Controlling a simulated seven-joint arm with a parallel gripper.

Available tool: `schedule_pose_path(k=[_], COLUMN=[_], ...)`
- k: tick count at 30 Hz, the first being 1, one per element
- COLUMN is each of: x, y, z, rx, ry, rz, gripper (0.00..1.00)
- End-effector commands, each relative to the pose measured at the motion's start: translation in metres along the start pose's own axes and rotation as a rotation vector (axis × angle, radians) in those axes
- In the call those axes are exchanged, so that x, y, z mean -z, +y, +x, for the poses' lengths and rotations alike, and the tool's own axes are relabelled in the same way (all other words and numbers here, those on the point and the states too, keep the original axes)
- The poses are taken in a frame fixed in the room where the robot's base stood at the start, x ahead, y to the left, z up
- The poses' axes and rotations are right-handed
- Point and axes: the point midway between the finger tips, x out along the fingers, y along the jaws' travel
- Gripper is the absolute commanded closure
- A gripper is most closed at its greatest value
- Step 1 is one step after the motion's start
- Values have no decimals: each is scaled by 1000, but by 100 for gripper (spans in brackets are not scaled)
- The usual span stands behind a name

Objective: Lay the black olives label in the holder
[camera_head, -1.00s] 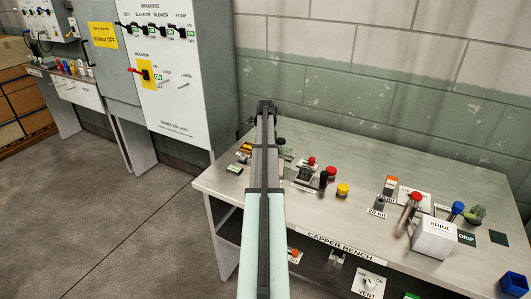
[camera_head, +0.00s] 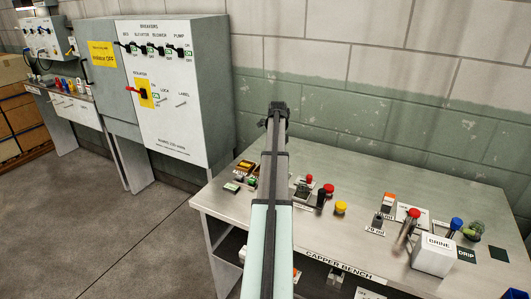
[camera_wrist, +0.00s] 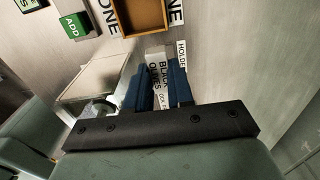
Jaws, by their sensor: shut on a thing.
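The black olives label (camera_wrist: 158,74) is a white strip with dark lettering. In the wrist view it stands between the two blue fingers of my gripper (camera_wrist: 160,84), which is shut on it. The label is above the bench surface; I cannot tell whether its edge touches anything. A white sign starting "HOLD" (camera_wrist: 181,54) is just right of and beyond the fingers. The holder itself I cannot make out. In the head view my arm hides the gripper and label.
A wooden tray (camera_wrist: 120,24) lies beyond the fingers, flanked by "ONE" signs. A green "ADD" block (camera_wrist: 75,24) is at upper left. The capper bench (camera_head: 235,205) also bears a red knob (camera_head: 329,188), a yellow knob (camera_head: 340,208) and a white box (camera_head: 433,256).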

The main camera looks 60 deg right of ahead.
Motion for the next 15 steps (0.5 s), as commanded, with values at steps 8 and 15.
schedule_pose_path(k=[8, 15], x=[33, 33], y=[-8, -8], z=[14, 21], rx=[1, 0], ry=[-1, 0], rz=[0, -1], gripper=[100, 100])
